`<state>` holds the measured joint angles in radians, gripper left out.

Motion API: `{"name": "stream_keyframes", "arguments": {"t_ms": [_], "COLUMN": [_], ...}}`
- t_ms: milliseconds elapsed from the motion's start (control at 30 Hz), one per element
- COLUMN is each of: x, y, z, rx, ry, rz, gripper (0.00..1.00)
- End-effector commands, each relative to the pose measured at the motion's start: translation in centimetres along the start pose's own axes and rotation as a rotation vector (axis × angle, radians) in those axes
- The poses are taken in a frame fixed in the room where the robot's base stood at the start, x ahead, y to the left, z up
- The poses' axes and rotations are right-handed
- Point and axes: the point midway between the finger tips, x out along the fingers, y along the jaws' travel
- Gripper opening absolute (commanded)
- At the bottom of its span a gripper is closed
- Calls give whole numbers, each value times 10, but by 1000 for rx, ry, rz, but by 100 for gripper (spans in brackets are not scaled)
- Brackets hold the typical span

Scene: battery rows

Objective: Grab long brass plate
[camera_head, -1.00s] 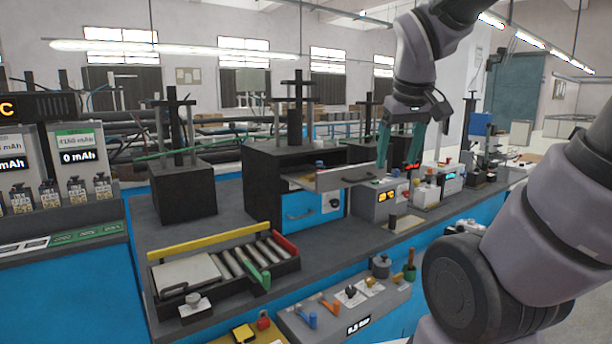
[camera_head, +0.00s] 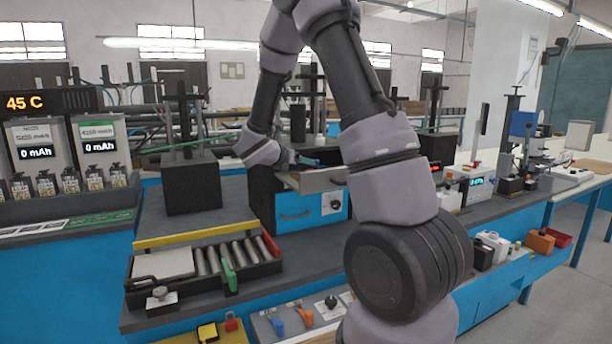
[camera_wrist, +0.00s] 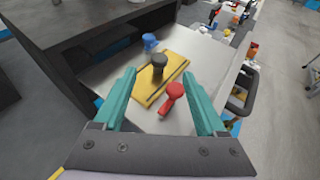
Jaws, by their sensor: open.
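A long brass-yellow plate (camera_wrist: 177,63) with a dark line along it lies on a pale tray (camera_wrist: 206,61) in the wrist view. A black knob (camera_wrist: 158,63) stands over its middle and hides part of it. A red-handled clamp (camera_wrist: 173,96) is at its near right side, and a blue one (camera_wrist: 150,41) at its far left. My gripper (camera_wrist: 158,76) is open, its teal fingers apart on either side of the plate in the picture, with nothing between them in grip. The head view shows my gripper (camera_head: 306,162) at the tray; the plate is hidden there.
The tray juts from a dark cabinet (camera_wrist: 66,45) with a blue drawer front (camera_head: 300,216). A dark handle (camera_wrist: 243,92) is on the tray's right edge. A roller rack (camera_head: 200,264) stands on the bench at left.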

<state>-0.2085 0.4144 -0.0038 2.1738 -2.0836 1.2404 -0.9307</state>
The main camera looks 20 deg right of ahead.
Motion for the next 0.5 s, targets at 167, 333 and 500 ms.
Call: {"name": "stream_keyframes", "arguments": {"t_ms": [167, 333, 500], "x": [31, 45, 64], "y": [-2, -1, -1], "z": [0, -1, -3], "rx": [3, 2, 5], "ry": [1, 2, 2], "rz": [-5, -3, -6], "gripper": [74, 74, 74]}}
